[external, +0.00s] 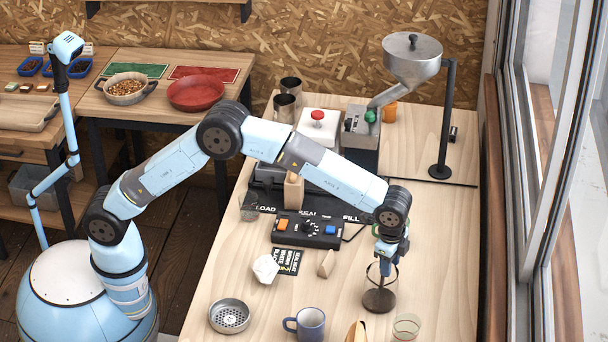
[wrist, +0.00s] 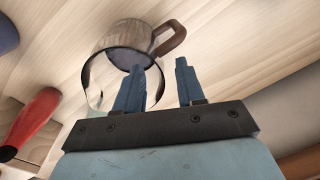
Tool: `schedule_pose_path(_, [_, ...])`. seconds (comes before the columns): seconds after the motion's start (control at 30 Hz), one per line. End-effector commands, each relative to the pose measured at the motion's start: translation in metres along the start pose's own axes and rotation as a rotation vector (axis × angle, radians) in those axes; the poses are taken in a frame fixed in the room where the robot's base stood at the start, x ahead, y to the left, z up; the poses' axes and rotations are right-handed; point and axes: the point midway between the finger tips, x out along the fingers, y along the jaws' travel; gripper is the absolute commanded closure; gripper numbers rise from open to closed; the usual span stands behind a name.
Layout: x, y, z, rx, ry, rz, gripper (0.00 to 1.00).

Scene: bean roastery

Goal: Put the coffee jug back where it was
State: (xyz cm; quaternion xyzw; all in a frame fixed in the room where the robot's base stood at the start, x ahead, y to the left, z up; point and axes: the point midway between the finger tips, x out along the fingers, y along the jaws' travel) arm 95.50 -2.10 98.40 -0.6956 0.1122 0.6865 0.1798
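The coffee jug (external: 379,300) is clear glass with dark contents low in it, and stands upright on the front right of the wooden table. In the wrist view the jug (wrist: 101,75) shows its round glass body and a brown handle, just beyond my fingertips. My gripper (external: 386,254) points down at the top of the jug in the external view and hides part of it. In the wrist view my gripper (wrist: 160,68) has its two blue fingers apart, with a clear gap. The handle lies past the tips; I cannot tell whether a finger touches the glass.
A blue mug (external: 310,324), a metal strainer (external: 229,316) and a glass (external: 407,326) stand along the front. A button box (external: 307,231) and a scale-like machine sit behind. A hopper stand (external: 446,120) rises at the back right. Table right of the jug is clear.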

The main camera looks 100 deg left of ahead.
Motion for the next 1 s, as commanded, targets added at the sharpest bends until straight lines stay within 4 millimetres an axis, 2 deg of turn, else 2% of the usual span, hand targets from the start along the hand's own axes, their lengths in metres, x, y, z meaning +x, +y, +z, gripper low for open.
schedule_pose_path(0.1, [-0.025, 0.000, 0.000, -0.001, 0.003, -0.001, 0.61])
schedule_pose_path(0.3, [-0.057, 0.000, 0.000, 0.000, 0.002, -0.001, 0.61])
schedule_pose_path(0.63, [-0.087, 0.002, 0.007, -0.005, 0.008, -0.004, 0.61])
schedule_pose_path(0.77, [-0.114, 0.008, 0.027, -0.020, 0.029, -0.012, 0.61])
schedule_pose_path(1.0, [-0.175, 0.025, 0.087, -0.067, 0.085, -0.030, 0.61])
